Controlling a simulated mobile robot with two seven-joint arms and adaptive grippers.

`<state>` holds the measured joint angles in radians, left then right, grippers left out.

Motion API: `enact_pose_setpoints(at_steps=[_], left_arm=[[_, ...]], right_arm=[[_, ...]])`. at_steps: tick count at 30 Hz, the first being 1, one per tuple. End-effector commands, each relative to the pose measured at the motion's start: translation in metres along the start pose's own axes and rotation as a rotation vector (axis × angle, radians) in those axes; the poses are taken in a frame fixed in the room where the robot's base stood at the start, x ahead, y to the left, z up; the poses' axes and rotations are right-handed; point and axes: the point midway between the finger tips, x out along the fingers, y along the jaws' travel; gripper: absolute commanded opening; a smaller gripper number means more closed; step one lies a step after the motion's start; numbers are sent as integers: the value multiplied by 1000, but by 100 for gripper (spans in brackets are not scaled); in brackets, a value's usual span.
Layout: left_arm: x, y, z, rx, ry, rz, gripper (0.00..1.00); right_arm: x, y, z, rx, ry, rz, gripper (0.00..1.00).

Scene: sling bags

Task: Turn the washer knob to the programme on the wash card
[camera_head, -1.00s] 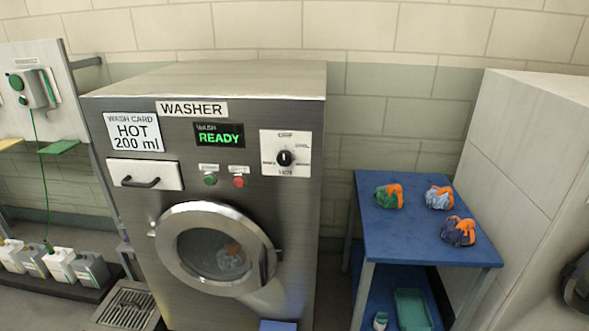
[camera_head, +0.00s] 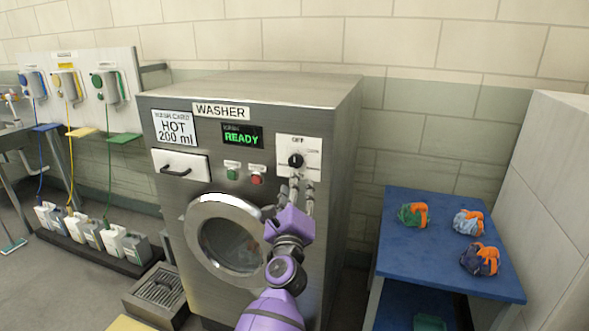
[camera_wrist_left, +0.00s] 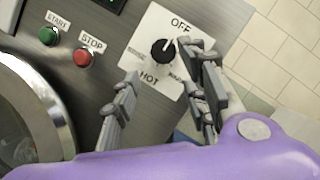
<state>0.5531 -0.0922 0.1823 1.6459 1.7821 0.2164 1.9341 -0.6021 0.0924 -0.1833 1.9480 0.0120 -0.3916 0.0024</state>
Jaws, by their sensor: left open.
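The washer (camera_head: 345,125) is a grey steel machine. Its wash card (camera_head: 175,128) reads "HOT 200 ml". The black washer knob (camera_head: 296,160) sits on a white dial plate; in the left wrist view the knob (camera_wrist_left: 163,50) shows a light mark toward the upper right, near "OFF". "HOT" is printed below the knob, with smaller labels at the sides. My left gripper (camera_head: 302,186) is open just below the knob, its fingers pointing up. In the left wrist view its fingers (camera_wrist_left: 166,62) are spread either side of the knob, with no clear contact. My right gripper is not in view.
The green start button (camera_head: 232,174) and red stop button (camera_head: 257,178) are left of the dial. The display (camera_head: 242,135) reads "READY". A closed drawer (camera_head: 181,165) and round door (camera_head: 222,240) are nearby. A blue table (camera_head: 400,245) with bundles stands right.

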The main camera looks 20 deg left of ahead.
Motion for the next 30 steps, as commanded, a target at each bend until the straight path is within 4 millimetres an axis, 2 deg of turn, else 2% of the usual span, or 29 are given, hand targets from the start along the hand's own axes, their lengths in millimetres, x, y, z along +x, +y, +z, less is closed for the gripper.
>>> enact_pose_setpoints(at_steps=[3, 15, 20, 27, 30], left_arm=[[13, -2, 1, -47, -3, 4, 40], [71, -1, 0, -40, 0, 3, 40], [79, -2, 0, -41, -1, 3, 40], [80, -2, 1, -41, -1, 3, 40], [80, -2, 1, -40, -1, 3, 27]], right_arm=[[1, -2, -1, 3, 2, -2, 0], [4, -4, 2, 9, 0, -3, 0], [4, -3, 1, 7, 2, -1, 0], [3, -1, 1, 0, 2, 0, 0], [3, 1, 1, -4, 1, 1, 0]])
